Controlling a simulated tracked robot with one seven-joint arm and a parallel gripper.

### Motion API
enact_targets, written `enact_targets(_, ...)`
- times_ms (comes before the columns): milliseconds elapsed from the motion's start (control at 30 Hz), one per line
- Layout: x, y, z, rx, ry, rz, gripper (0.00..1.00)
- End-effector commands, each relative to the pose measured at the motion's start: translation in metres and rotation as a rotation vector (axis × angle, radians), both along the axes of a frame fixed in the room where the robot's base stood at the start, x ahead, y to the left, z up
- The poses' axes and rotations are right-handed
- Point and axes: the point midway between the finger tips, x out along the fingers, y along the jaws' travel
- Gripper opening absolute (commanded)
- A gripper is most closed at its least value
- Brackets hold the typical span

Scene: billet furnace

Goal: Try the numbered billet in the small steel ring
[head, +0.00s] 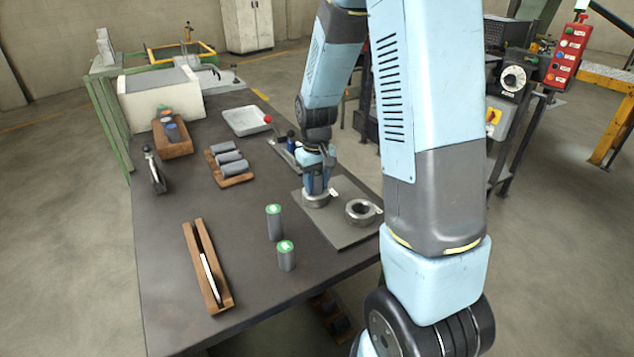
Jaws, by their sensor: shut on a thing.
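My gripper (317,191) points straight down over the left one of two steel rings (316,202) on a flat grey plate (342,235). It is shut on what looks like the dark numbered billet, mostly hidden between the fingers. Its lower end is at the ring's mouth; I cannot tell whether it is inside or just above, and no number is readable. The other steel ring (361,212) lies to the right on the same plate, its hole open and empty. Which ring is smaller is hard to tell. Two grey billets with green tops (274,224) (286,257) stand upright left of the plate.
A wooden rack (236,180) holds several lying billets. A wooden box (172,148), a pale tray (247,121) and a slotted wooden holder (208,275) stand on the dark table (172,225). The table's middle left is clear.

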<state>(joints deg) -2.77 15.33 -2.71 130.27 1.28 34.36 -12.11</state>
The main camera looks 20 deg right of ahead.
Motion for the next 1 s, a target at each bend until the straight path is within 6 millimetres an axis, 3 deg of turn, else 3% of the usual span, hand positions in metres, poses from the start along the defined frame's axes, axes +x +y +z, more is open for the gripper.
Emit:
enact_targets(167, 0.000, 0.000, 0.000, 0.000, -0.001, 0.000, 0.00)
enact_targets(200, 0.000, 0.000, 0.000, 0.000, -0.001, 0.000, 0.38)
enact_targets(500, 0.000, 0.000, 0.000, 0.000, 0.000, 0.000, 0.66)
enact_targets(800, 0.000, 0.000, 0.002, 0.000, 0.000, 0.001, 0.66)
enact_targets(1000, 0.001, 0.000, 0.024, 0.001, -0.004, 0.001, 0.66)
